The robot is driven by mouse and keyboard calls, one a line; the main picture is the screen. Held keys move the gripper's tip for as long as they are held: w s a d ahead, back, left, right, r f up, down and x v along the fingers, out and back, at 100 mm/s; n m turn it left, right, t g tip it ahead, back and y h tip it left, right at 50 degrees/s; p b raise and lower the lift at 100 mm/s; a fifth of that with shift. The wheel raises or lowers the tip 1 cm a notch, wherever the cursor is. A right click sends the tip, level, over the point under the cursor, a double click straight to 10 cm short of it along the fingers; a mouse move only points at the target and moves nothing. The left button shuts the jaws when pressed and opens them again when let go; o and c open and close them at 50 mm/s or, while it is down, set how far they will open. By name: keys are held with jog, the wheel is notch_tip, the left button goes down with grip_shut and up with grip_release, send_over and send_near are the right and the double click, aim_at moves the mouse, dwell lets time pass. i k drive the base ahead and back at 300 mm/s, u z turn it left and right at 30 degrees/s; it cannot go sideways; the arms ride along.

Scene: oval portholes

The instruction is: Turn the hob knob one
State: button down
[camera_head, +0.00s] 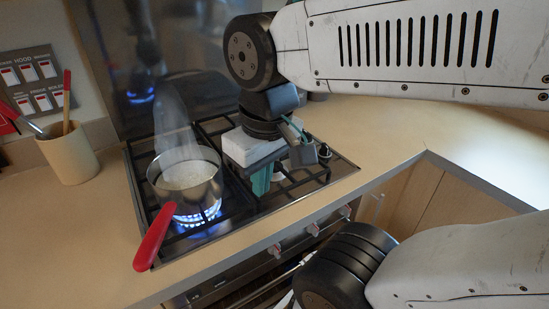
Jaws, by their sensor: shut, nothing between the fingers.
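The black hob (141,215) is set into the wooden counter. A small dark knob-like part (324,150) stands at the hob's right side. I cannot tell which is knob one. My gripper (262,184) points down over the right part of the hob, with teal fingers shut and empty. It is above and behind the front knobs, apart from them. It hides part of the hob.
A steaming pot (187,183) with a red handle (155,238) sits over a lit blue flame (197,215); the handle sticks out towards the front edge. A utensil holder (71,153) and switch panel (38,82) are at left. The counter right of the hob is clear.

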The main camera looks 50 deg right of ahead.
aim_at(325, 151)
jog(key=z, duration=1.2)
